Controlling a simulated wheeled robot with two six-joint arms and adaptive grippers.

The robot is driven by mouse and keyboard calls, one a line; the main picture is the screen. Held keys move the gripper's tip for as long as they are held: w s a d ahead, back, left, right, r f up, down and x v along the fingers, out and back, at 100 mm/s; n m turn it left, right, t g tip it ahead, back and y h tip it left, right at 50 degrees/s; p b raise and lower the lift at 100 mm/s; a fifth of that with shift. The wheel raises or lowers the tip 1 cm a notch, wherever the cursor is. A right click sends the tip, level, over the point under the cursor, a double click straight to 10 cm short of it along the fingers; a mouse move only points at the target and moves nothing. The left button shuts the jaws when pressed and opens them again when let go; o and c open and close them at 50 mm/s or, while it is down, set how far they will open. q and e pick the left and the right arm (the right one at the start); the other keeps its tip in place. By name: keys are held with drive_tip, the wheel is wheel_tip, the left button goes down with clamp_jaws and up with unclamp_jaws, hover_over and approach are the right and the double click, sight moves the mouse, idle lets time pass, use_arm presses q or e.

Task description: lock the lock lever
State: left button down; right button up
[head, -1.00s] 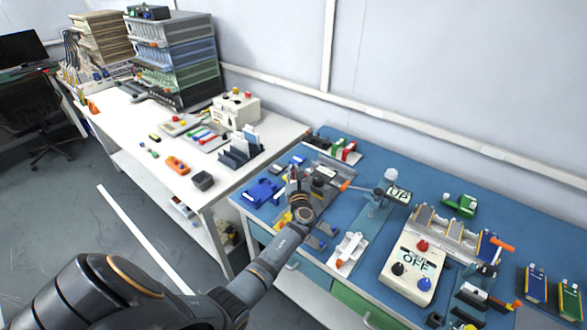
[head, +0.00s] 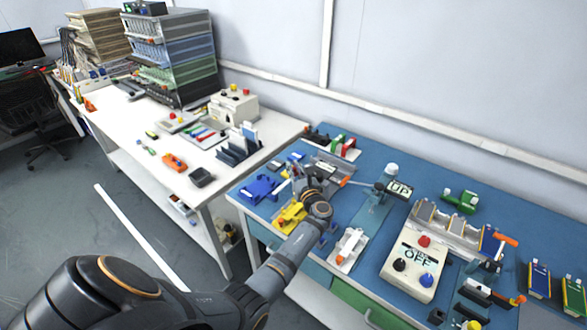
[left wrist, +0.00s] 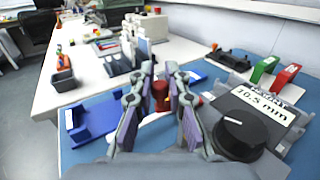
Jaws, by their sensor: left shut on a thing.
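My left gripper (head: 302,178) is at the grey fixture with the small label on the blue bench, and my own wrist hides part of it. In the left wrist view, its two fingers (left wrist: 160,104) stand on either side of a red knob (left wrist: 160,91) and are shut on it. I take this knob to be the lock lever's end; the lever's shaft and pivot are hidden by the fingers. A grey block with a "10.5 mm" label (left wrist: 262,105) and a black dial (left wrist: 243,131) stands just right of the fingers. My right gripper is not in view.
A blue fixture (head: 259,188) and a yellow piece (head: 288,217) lie left of the labelled fixture. Green and red blocks (head: 345,147) stand behind it. A white table (head: 130,120) adjoins at left.

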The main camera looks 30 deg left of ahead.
use_arm(q)
drive_tip(key=c, duration=1.3)
unclamp_jaws()
drive_tip(key=shift+d, duration=0.1)
drive_tip(key=shift+s, duration=0.1)
drive_tip(key=v, duration=0.7)
drive_tip(key=shift+s+d, duration=0.1)
drive_tip(key=shift+d, duration=0.05)
drive_tip(key=shift+f, duration=0.1)
